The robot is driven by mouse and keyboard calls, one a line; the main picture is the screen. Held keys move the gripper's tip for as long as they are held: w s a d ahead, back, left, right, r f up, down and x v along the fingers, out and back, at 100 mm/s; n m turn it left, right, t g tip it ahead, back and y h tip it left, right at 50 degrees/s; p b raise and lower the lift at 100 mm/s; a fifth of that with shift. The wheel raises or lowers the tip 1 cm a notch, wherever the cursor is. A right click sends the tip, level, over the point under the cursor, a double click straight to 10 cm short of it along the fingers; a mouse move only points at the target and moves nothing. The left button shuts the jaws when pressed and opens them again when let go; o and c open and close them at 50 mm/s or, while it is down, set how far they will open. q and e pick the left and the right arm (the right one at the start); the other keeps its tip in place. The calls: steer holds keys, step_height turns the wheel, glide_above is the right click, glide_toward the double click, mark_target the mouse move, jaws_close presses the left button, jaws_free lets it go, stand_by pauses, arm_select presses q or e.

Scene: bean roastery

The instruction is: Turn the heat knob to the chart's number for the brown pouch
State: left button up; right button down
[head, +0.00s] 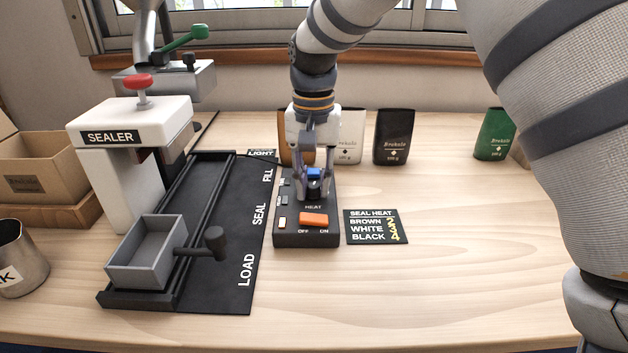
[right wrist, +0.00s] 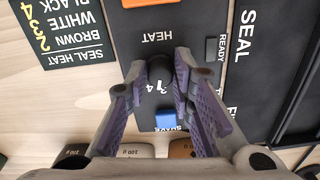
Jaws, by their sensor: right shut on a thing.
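The seal heat chart (head: 376,227) lies right of the box. It lists BROWN, WHITE and BLACK with yellow 2, 3 and 4; BROWN's row appears to read 2. The brown pouch (head: 286,150) stands behind, partly hidden by my right arm.
A blue button (right wrist: 166,120) and an orange OFF/ON switch (head: 314,219) are close to the knob. White (head: 350,140), black (head: 393,138) and green (head: 493,135) pouches stand at the back. The sealer (head: 130,125) and grey tray (head: 150,250) are left. The front right table is clear.

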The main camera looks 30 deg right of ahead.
mark_target(314, 186)
steer(key=n, duration=0.4)
steer(key=shift+f+n, duration=0.1)
steer(key=shift+n, duration=2.1)
steer(key=c, duration=1.4)
jaws_free()
steer(key=shift+o, duration=0.2)
step_height(314, 186, up, 12)
